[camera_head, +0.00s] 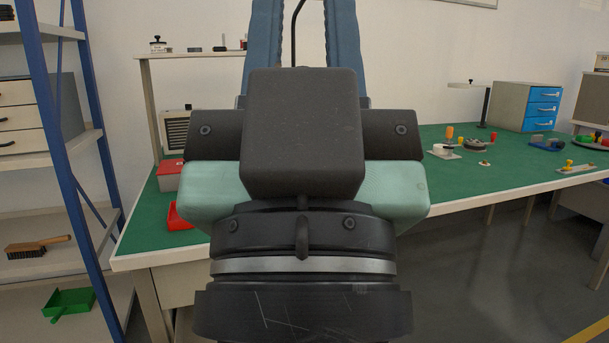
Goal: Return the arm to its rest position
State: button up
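My gripper (306,25) fills the middle of the head view, close to the camera and pointing up and away. Its two blue fingers stand apart with the pale wall showing between them, so it looks open. Nothing is seen held between them. The fingertips run out of the top of the picture. The gripper's dark and pale green body and black wrist hide the middle of the workbench.
A blue-framed shelf (62,150) stands close on the left. Grey floor shows at lower right.

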notch_tip(320, 180, up, 35)
jog(key=p, duration=3.2)
jog(key=shift+p, duration=0.3)
jog(key=shift+w+f, duration=0.1)
jog(key=shift+f, duration=0.05)
